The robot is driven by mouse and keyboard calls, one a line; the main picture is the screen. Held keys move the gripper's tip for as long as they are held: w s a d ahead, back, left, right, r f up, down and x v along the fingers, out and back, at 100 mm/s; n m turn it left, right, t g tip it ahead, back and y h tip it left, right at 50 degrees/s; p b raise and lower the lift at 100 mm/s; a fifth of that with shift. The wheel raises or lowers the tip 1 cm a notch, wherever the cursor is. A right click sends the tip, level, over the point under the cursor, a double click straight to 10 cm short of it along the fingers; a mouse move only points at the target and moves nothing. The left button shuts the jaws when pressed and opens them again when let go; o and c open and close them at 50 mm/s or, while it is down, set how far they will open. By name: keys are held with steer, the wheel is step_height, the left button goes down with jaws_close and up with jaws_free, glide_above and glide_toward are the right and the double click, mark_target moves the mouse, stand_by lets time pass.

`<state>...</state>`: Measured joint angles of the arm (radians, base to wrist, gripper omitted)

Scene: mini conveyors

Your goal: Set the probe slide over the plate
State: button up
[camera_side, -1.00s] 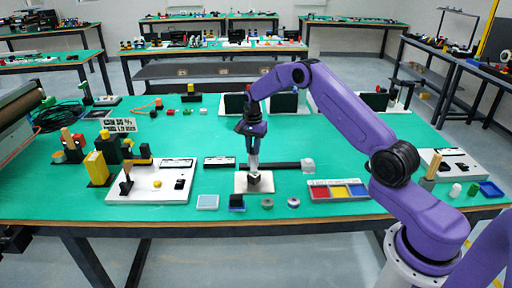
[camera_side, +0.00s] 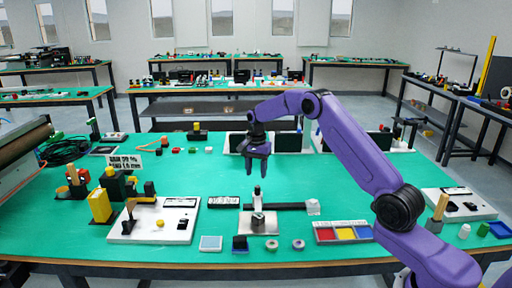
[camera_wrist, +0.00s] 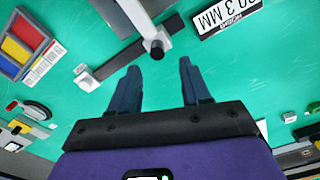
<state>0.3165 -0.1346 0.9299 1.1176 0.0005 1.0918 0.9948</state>
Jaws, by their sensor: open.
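The probe slide's upright post (camera_side: 257,198) has a dark top and stands over the white plate (camera_side: 271,229), with a small grey piece at its foot. A dark rail (camera_side: 288,206) runs right from it to a pale end block (camera_side: 313,207). The post's dark knob (camera_wrist: 156,49) also shows in the wrist view, beyond my fingertips. My gripper (camera_side: 257,170) is open and empty, above and behind the post, apart from it. Its two spread fingers (camera_wrist: 160,68) have only green mat between them. Whether the probe touches the plate cannot be told.
A label reading in MM (camera_wrist: 228,15) lies beside the rail. A tray with red, yellow and blue sections (camera_side: 343,233) is at right. A white board with small parts (camera_side: 150,232) is at left. Small pieces line the front edge. Upright panels stand behind.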

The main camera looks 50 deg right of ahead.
step_height(320, 180, up, 10)
stand_by(0.4)
steer(key=s+a+r+n, duration=0.1)
steer(key=s+a+n, duration=0.2)
steer(key=a, duration=0.3)
steer(key=s+a+r+n, duration=0.2)
steer(key=s+a+n, duration=0.1)
steer(key=a, duration=0.4)
steer(key=s+a+r+n, duration=0.1)
steer(key=s+a+n, duration=0.7)
steer(key=s, duration=0.5)
steer(key=s+d+f+n, duration=0.1)
steer(key=s+n, duration=0.5)
steer(key=s, duration=0.7)
steer(key=s+d+f+n, duration=0.1)
steer(key=s+f+n, duration=0.2)
steer(key=s, duration=1)
steer(key=n, duration=0.3)
steer(key=shift+s+d+f, duration=0.2)
steer(key=shift+s+d, duration=0.05)
steer(key=shift+s, duration=0.1)
